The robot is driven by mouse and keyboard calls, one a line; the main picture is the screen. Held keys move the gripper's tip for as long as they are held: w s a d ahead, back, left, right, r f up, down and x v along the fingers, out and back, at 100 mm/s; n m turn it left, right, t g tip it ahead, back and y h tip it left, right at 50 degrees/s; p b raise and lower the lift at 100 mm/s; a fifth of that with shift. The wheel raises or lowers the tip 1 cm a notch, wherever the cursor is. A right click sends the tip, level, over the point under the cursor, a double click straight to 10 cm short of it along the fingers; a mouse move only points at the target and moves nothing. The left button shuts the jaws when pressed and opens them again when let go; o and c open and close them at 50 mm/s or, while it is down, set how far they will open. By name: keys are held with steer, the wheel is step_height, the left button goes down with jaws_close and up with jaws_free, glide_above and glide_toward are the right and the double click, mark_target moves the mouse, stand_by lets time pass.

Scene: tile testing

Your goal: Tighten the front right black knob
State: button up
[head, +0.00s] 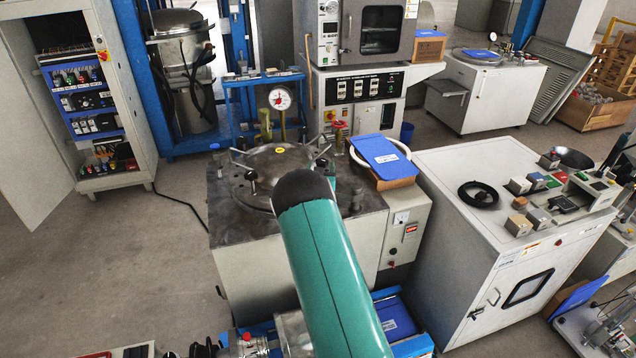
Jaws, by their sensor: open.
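A grey machine (232,228) with a round metal lid (270,161) stands in the middle of the head view. My thick green arm link (325,270) with a dark rounded end crosses the view and covers the front right part of the lid. I cannot make out the front right knob there. My gripper does not show clearly; the arm link hides that area.
A blue binder (380,150) lies on a box at the machine's right. A white cabinet (480,250) with a black ring and small blocks on top stands further right. An open electrical cabinet (85,110) stands at the left.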

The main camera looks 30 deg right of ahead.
steer(key=v, duration=1)
steer(key=shift+a, duration=0.1)
steer(key=s+a+r+n+g+y, duration=0.2)
steer(key=s+a+r+y, duration=0.35)
steer(key=a+r, duration=0.4)
steer(key=s+a+r+n+g+y, duration=0.1)
steer(key=s+a+r+y, duration=0.4)
steer(key=a+r, duration=0.45)
steer(key=s+a+r+n+g, duration=0.1)
steer(key=s+a, duration=0.4)
steer(key=s, duration=0.9)
steer(key=s+a+r+n+g, duration=0.1)
steer(key=s+a+n+g, duration=0.2)
steer(key=s, duration=1.2)
steer(key=a+g, duration=0.1)
steer(key=a, duration=0.1)
steer(key=shift+a+n+g, duration=0.3)
steer(key=shift+a, duration=0.1)
steer(key=shift+y, duration=0.25)
